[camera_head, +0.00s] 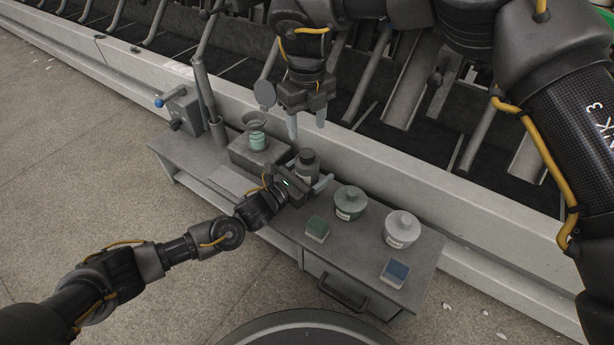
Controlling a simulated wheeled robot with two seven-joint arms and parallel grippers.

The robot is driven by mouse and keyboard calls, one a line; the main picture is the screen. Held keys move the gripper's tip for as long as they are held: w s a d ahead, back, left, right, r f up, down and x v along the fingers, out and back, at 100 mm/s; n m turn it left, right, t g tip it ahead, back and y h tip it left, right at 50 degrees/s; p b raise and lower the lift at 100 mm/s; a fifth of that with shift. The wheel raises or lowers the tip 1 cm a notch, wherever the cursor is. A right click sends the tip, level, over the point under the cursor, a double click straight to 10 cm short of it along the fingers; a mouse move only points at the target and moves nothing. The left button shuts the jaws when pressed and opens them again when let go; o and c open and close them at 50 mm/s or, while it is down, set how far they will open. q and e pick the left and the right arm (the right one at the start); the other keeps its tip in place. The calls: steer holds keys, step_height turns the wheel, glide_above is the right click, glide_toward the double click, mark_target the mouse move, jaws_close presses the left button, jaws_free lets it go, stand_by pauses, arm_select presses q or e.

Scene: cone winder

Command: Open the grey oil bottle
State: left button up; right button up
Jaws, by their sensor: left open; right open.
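The grey oil bottle (307,160), dark with a round top and a pale label low on its side, stands upright on the grey bench. Its cap appears to be on, but detail is too small to be sure. My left gripper (309,180) is open at the bottle's near side, its body hiding the lower part of the bottle. One pale finger shows just right of the bottle; whether it touches cannot be told. My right gripper (307,122) is open and empty, pointing down above and behind the bottle, with clear space between them.
The bench (375,255) also bears a green-grey lidded jar (349,205), a paler lidded jar (402,230), a green block (317,228) and a blue block (394,273). A teal cup (257,141) sits on a raised box (248,154) at left. The winder's rail (440,188) runs behind.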

arm_select(q)
steer(key=c, duration=1.4)
jaws_close()
arm_select(e)
steer(key=m, duration=1.1)
steer(key=shift+m, duration=0.4)
steer(key=m, duration=0.9)
steer(key=shift+m, duration=0.4)
steer(key=m, duration=1)
